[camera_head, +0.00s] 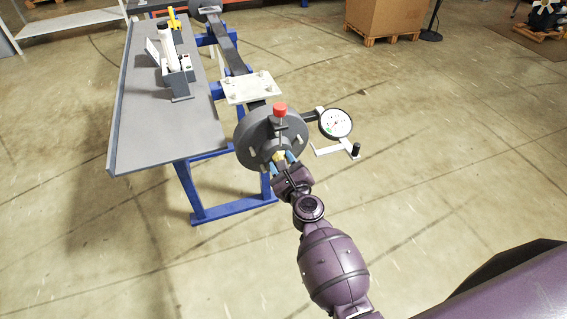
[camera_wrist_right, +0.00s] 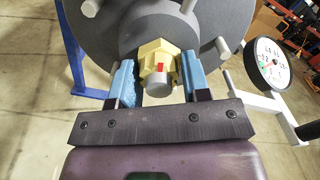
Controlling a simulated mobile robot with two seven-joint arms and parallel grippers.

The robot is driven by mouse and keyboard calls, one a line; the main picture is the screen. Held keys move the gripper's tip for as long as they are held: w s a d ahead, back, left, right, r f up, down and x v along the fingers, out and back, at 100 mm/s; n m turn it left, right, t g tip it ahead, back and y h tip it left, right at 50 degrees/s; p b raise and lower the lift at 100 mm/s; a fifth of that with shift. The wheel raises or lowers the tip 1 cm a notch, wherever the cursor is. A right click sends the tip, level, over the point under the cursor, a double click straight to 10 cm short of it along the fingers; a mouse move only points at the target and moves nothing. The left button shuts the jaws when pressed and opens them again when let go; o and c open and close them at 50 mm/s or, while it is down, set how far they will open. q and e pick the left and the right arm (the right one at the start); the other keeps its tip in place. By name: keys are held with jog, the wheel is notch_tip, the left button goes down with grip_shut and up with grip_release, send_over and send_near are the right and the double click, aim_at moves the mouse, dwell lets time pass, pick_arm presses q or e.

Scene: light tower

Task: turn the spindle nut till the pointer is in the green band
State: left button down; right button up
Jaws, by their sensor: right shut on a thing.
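The yellow spindle nut (camera_wrist_right: 158,60) sits on the grey hub at the middle of the wheel-like disc (camera_head: 292,121). It has a red mark and a grey spindle end in front. My right gripper (camera_head: 279,163) is shut on the nut, with one blue jaw on each side of it in the right wrist view (camera_wrist_right: 157,82). The round white dial gauge (camera_head: 335,123) stands to the right of the disc, and its face also shows in the right wrist view (camera_wrist_right: 267,63). A small green band shows at its lower left; the pointer is too small to place exactly. My left gripper is not in view.
A grey bench (camera_head: 150,140) on blue legs with a white device (camera_head: 172,57) is at the left. A white arm with a black knob (camera_head: 354,150) sticks out below the gauge. Open floor lies to the right.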

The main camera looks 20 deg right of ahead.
jog(key=shift+m, duration=0.3)
dwell(0.4)
jog(key=o, duration=0.9)
jog(key=shift+o, duration=0.2)
jog(key=shift+s, duration=0.1)
jog(key=s, duration=1)
jog(key=shift+s+d+b, duration=0.15)
jog(key=shift+s+b, duration=0.15)
jog(key=shift+b, duration=0.15)
